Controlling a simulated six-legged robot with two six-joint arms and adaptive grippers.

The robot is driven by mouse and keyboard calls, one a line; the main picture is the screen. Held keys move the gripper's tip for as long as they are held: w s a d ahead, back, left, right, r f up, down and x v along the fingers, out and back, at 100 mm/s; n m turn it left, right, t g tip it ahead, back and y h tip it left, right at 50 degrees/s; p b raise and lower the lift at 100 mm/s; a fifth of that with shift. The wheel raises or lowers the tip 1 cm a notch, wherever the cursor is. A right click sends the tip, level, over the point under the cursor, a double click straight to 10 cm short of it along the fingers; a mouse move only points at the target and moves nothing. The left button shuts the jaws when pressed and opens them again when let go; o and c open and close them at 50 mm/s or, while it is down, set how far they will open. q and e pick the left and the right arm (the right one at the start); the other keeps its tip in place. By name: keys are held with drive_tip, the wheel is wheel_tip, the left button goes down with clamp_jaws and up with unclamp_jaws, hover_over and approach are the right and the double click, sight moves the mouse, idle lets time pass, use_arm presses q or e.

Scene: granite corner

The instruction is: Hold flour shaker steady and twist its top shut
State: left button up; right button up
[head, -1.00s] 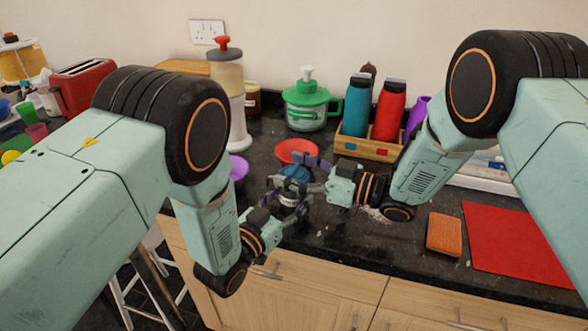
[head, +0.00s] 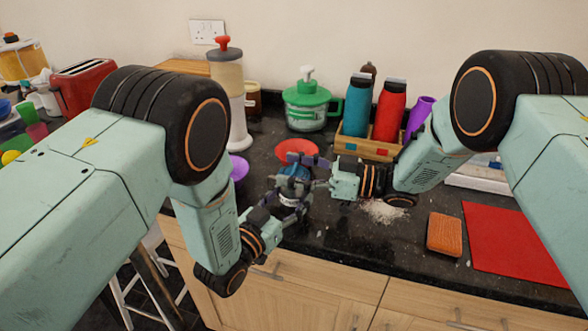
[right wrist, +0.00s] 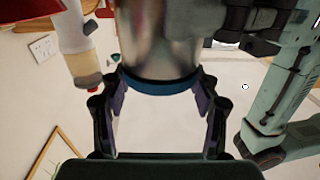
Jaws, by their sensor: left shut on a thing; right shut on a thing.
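The flour shaker, a metal cylinder (right wrist: 160,40) with a blue top (right wrist: 160,86), is held above the front of the dark counter. In the head view its blue top (head: 295,172) shows small between the grippers. My left gripper (head: 291,203) is shut on the metal body from below left. My right gripper (head: 302,174) is shut on the blue top from the right. In the right wrist view its fingers (right wrist: 161,100) stand on both sides of the blue rim. Much of the shaker is hidden by the fingers in the head view.
A red bowl (head: 296,150) is just behind the shaker, a purple cup (head: 238,168) to its left. Spilled flour (head: 384,211), an orange sponge (head: 444,234) and a red mat (head: 511,243) lie to the right. A wooden caddy (head: 366,147) with bottles stands behind.

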sight(294, 168)
drive_tip(key=shift+n+g+y, duration=0.15)
drive_tip(key=shift+n+g, duration=0.85)
drive_tip(key=shift+g, duration=0.55)
drive_tip(key=shift+n+g+y, duration=0.15)
drive_tip(key=shift+n+g, duration=0.85)
drive_tip(key=shift+g, duration=0.55)
drive_tip(key=shift+w+n+g, duration=0.1)
drive_tip(key=shift+n+g, duration=0.5)
drive_tip(key=shift+g, duration=0.7)
drive_tip(key=o, duration=0.8)
drive_tip(key=shift+o, duration=0.2)
wheel_tip(294, 168, up, 10)
drive_tip(key=shift+r, duration=0.1)
